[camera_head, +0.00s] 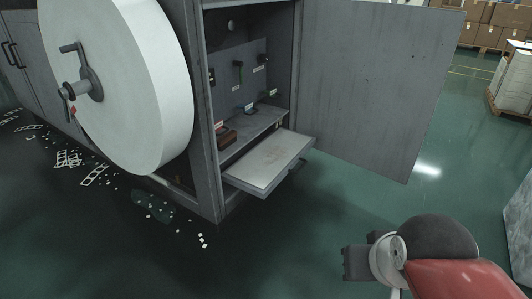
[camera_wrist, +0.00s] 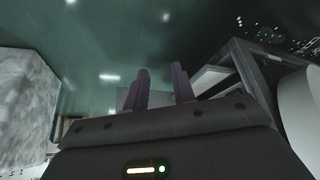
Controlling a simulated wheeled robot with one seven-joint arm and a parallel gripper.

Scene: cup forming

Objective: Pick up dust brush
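A small brown block-like thing (camera_head: 227,137), which looks like the dust brush, lies at the front left of the shelf inside the open grey cabinet. It is small, and I cannot make out bristles. My gripper (camera_wrist: 160,80) shows in the wrist view with its two dark fingers apart and nothing between them. In the head view my arm is at the lower right, well away from the cabinet, and the fingers cannot be made out there. I cannot make out the brush in the wrist view.
A pulled-out tray (camera_head: 262,170) juts from the cabinet below the shelf. The cabinet door (camera_head: 375,85) stands open to the right. A large white roll (camera_head: 135,75) is at the left. White scraps (camera_head: 201,240) litter the floor. The green floor between my arm and the cabinet is clear.

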